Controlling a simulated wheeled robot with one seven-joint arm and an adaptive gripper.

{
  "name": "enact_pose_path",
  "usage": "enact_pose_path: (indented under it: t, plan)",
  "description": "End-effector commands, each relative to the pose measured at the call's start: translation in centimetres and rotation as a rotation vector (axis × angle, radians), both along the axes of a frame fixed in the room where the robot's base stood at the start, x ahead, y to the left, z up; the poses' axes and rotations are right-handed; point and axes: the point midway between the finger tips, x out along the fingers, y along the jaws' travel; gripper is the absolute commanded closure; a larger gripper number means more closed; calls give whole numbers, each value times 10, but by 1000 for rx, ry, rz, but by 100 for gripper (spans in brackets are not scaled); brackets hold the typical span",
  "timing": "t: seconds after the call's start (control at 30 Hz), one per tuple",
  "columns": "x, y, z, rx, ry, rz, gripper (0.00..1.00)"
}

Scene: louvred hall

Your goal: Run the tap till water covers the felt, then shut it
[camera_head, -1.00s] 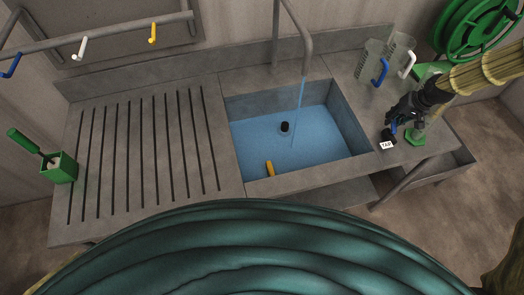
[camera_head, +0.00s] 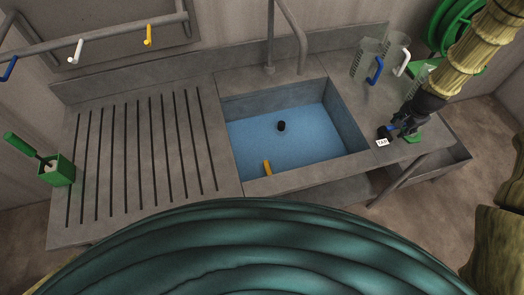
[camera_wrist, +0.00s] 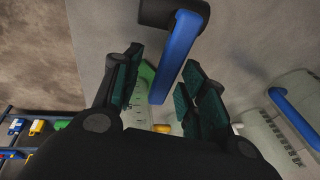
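The sink basin (camera_head: 343,117) has a flat blue surface (camera_head: 300,140) inside; I cannot make out the felt apart from the water. The spout (camera_head: 302,50) hangs over the basin with no stream showing. My gripper (camera_head: 396,127) is at the right of the sink, by the white TAP label (camera_head: 382,142). In the wrist view, the blue tap lever (camera_wrist: 180,55) lies between the spread fingers of my gripper (camera_wrist: 160,75), with gaps visible; contact is unclear.
Clear jugs with a blue handle (camera_head: 376,70) and a white handle (camera_head: 402,62) stand behind my gripper. A green hose reel (camera_head: 458,28) is at the back right. A green pot with a brush (camera_head: 58,170) stands at the left of the grooved drainboard (camera_head: 145,150).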

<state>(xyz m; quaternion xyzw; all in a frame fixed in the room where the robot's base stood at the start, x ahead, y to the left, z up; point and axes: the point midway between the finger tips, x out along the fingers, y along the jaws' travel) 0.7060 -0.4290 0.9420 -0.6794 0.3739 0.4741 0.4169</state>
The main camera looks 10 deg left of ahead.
Motion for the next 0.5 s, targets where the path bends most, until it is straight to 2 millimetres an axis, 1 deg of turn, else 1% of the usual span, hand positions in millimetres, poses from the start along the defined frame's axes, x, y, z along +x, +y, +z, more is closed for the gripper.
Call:
enact_pose_path:
  t: [0.23, 0.5]
  plan:
    - [1, 1, 3, 0, -2, 3, 58]
    - [-2, 1, 27, 0, -2, 3, 58]
